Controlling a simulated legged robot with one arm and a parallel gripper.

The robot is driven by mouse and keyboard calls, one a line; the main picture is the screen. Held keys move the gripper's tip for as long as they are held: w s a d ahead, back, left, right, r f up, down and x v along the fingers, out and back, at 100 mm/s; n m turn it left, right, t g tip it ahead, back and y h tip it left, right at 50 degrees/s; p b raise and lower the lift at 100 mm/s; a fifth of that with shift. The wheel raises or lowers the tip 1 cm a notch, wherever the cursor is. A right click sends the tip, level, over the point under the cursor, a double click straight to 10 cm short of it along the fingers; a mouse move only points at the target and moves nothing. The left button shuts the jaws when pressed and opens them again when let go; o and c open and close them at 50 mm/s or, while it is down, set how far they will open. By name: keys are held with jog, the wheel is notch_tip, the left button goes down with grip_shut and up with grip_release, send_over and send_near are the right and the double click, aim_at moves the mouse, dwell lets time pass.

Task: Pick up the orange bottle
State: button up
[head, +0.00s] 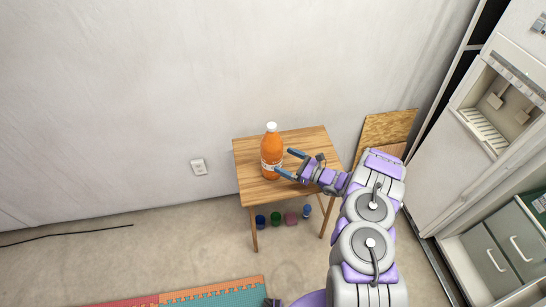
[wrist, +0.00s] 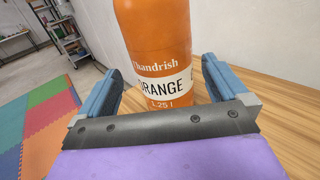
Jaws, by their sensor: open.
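The orange bottle (head: 271,147) stands upright on a small wooden table (head: 306,143) in the head view. It has a white cap and a white label. In the wrist view the bottle (wrist: 157,50) fills the upper middle, its cap out of frame. My gripper (head: 287,163) is open at the bottle's right side, low down near the label. In the wrist view its two blue fingers (wrist: 157,90) are spread to the left and right of the bottle. I cannot tell whether either finger touches it.
Several small coloured cups (head: 276,218) sit on the floor under the table. A wooden board (head: 387,130) leans behind the table, and a white fridge (head: 455,165) stands at the right. A foam mat (head: 215,293) lies in front. The tabletop around the bottle is clear.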

aim_at(272, 154)
jog(key=x, duration=0.2)
jog(key=shift+a, duration=0.35)
jog(key=b+x, duration=0.1)
jog(key=x, duration=0.1)
jog(key=b+x, duration=0.1)
jog(key=x, duration=0.1)
jog(key=shift+w+a, duration=0.25)
jog(key=shift+w, duration=0.15)
jog(key=shift+d, duration=0.15)
jog(key=c, duration=1.7)
jog(key=shift+r, duration=0.1)
